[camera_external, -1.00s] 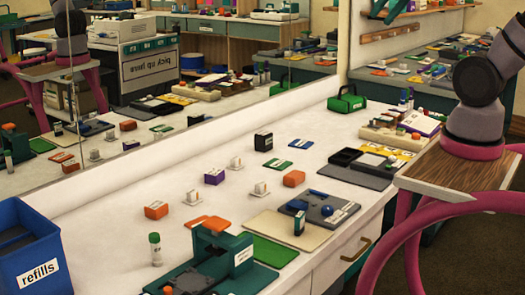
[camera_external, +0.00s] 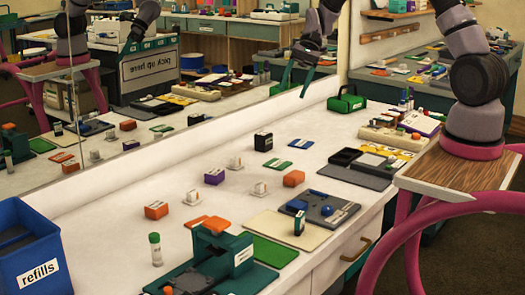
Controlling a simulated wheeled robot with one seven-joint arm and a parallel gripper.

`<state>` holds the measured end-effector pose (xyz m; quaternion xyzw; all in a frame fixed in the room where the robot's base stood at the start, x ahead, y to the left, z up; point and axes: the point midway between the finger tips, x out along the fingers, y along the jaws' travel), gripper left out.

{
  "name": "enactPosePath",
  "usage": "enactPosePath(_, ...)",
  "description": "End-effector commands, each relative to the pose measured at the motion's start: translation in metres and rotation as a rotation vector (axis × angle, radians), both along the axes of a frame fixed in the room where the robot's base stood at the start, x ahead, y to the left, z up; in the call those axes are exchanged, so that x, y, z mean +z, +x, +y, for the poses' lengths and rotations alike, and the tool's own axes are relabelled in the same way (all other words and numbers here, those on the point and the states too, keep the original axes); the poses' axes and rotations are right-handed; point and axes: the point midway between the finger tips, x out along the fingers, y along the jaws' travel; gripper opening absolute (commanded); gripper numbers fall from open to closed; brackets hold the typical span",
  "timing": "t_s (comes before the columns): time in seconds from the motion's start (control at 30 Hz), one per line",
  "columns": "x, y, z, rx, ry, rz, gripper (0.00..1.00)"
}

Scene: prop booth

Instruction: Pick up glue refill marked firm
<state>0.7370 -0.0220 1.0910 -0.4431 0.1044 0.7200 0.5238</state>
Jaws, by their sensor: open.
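My gripper (camera_external: 294,90) hangs open and empty, high above the back of the white counter in front of the mirror. A white tube with a green cap (camera_external: 155,249) stands upright at the front left. The print on the small labels is too small to read, so I cannot tell which one is marked firm.
A blue bin labelled "refills" (camera_external: 38,268) stands at the left. A teal and orange device (camera_external: 222,250) is at the front. A grey tray (camera_external: 325,208), a dark tray (camera_external: 360,165) and a green case (camera_external: 346,102) lie to the right. The mirror (camera_external: 200,95) borders the counter's back.

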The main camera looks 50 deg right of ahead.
Motion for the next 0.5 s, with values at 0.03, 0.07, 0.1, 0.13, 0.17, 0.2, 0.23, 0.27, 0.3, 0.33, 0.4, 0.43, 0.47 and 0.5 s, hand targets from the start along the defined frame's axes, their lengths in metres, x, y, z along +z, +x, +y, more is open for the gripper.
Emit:
enactPosePath(0.03,-0.025,0.008,-0.001,-0.029,0.039,0.049,0.62)
enactPosePath(0.07,-0.038,0.012,-0.001,-0.046,0.062,0.074,0.62)
enactPosePath(0.1,-0.055,0.017,0.0,-0.069,0.092,0.106,0.62)
enactPosePath(0.13,-0.068,0.021,0.0,-0.087,0.115,0.131,0.62)
enactPosePath(0.17,-0.081,0.024,0.001,-0.105,0.14,0.155,0.62)
enactPosePath(0.2,-0.099,0.028,0.001,-0.131,0.171,0.189,0.62)
enactPosePath(0.23,-0.112,0.03,0.002,-0.15,0.195,0.212,0.62)
enactPosePath(0.27,-0.126,0.033,0.002,-0.169,0.217,0.235,0.62)
enactPosePath(0.3,-0.143,0.035,0.003,-0.195,0.248,0.267,0.62)
enactPosePath(0.33,-0.156,0.036,0.003,-0.214,0.27,0.288,0.62)
enactPosePath(0.4,-0.183,0.038,0.004,-0.254,0.316,0.333,0.62)
enactPosePath(0.43,-0.193,0.038,0.005,-0.271,0.335,0.351,0.62)
enactPosePath(0.47,-0.202,0.039,0.006,-0.285,0.351,0.365,0.62)
enactPosePath(0.5,-0.213,0.038,0.006,-0.303,0.369,0.383,0.62)
